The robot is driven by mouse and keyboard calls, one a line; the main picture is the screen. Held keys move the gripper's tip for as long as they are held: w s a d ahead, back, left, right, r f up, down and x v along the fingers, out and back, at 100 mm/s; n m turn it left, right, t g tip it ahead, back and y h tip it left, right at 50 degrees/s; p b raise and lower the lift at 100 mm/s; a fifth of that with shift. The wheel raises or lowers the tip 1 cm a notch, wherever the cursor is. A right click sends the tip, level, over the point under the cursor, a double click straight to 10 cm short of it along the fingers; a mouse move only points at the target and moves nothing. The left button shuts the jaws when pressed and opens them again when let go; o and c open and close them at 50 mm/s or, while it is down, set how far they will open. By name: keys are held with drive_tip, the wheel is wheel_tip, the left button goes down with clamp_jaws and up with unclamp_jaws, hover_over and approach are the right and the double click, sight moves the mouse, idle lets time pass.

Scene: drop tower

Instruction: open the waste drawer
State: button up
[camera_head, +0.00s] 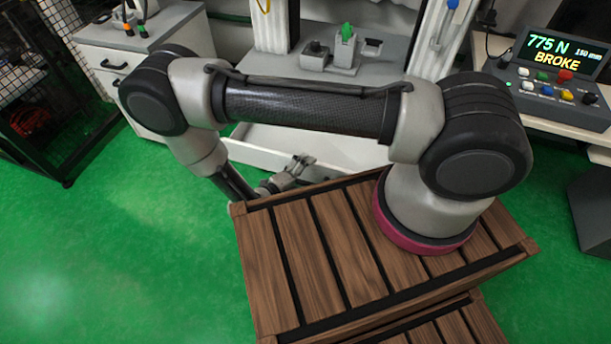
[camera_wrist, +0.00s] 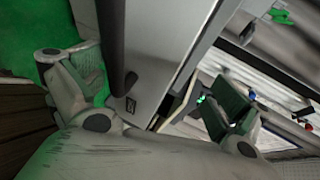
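A pale drawer front (camera_wrist: 155,45) fills the middle of the wrist view, with a long dark bar handle (camera_wrist: 110,40) and a small dark label. My gripper (camera_wrist: 160,97) is open, its two fingers wide apart with the handle between them. I cannot tell whether either finger touches the handle. In the head view my gripper (camera_head: 296,168) is low, in front of the white drawer (camera_head: 262,156) at the foot of the drop tower. The handle is hidden there. The drawer looks partly pulled out, but my arm covers much of it.
The drop tower's column (camera_head: 270,25) stands behind, with a grey fixture holding a green piece (camera_head: 347,31). A white cabinet (camera_head: 165,50) is at left and a control console (camera_head: 555,80) reading "BROKE" at right. Green floor is clear at left. A black mesh cage (camera_head: 50,90) stands far left.

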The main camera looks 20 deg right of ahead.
sight(309, 168)
drive_tip(key=shift+t+h, duration=0.5)
drive_tip(key=shift+t, duration=0.1)
drive_tip(key=r, duration=0.5)
drive_tip(key=shift+w+a+r, duration=0.2)
drive_tip(key=shift+r, duration=0.1)
drive_tip(key=shift+c, duration=0.7)
drive_tip(key=c, duration=0.8)
drive_tip(key=f, duration=0.3)
drive_tip(key=w+a+f, duration=0.1)
drive_tip(key=f, duration=0.2)
drive_tip(key=a+f, duration=0.1)
drive_tip(key=f, duration=0.2)
drive_tip(key=shift+w+a, duration=0.2)
drive_tip(key=shift+c, duration=0.2)
drive_tip(key=x, duration=0.6)
drive_tip(key=shift+w+d, duration=0.1)
drive_tip(key=shift+w+d+f, duration=0.15)
drive_tip(key=shift+w+d, duration=0.15)
drive_tip(key=shift+d, duration=0.15)
clamp_jaws()
